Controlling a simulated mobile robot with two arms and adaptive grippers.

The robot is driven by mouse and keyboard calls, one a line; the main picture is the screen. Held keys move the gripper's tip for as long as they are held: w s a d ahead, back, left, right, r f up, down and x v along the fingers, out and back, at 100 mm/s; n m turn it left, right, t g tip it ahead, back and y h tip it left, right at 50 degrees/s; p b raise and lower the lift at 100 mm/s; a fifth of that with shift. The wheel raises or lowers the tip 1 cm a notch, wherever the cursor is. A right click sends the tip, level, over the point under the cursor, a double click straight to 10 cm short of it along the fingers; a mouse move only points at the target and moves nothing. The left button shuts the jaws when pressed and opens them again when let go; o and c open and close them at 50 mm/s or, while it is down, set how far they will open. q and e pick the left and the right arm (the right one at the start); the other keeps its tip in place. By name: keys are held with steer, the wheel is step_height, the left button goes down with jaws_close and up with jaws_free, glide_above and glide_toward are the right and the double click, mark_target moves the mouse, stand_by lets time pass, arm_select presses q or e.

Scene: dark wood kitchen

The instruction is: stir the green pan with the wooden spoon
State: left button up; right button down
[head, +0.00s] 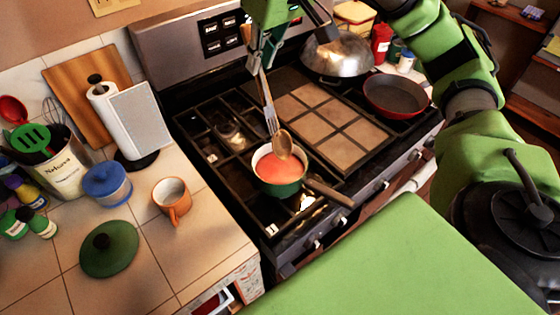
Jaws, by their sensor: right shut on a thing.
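The green pan (279,187) stands on the stove's front burner, with orange-red liquid inside and its handle pointing to the lower right. My right gripper (257,62) hangs above and behind the pan, at the top of the head view. It is shut on the wooden spoon (284,145), whose shaft runs down from the jaws. The spoon's bowl is over the back part of the pan, low near the liquid; whether its tip touches the liquid I cannot tell. My left gripper is out of view.
A red frying pan (396,96) and a domed metal lid (338,53) are at the stove's right. On the left counter are an orange mug (172,200), green lid (109,248), blue-lidded jar (108,186), paper towel roll (130,125) and utensil crock (60,170).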

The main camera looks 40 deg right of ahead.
steer(key=shift+r, duration=0.25)
steer(key=r+p, duration=0.2)
steer(key=r, duration=0.1)
steer(key=r+p, duration=0.1)
steer(key=shift+s+d+r, duration=0.25)
steer(key=shift+s+r, duration=0.05)
steer(key=shift+s, duration=0.05)
stand_by(0.3)
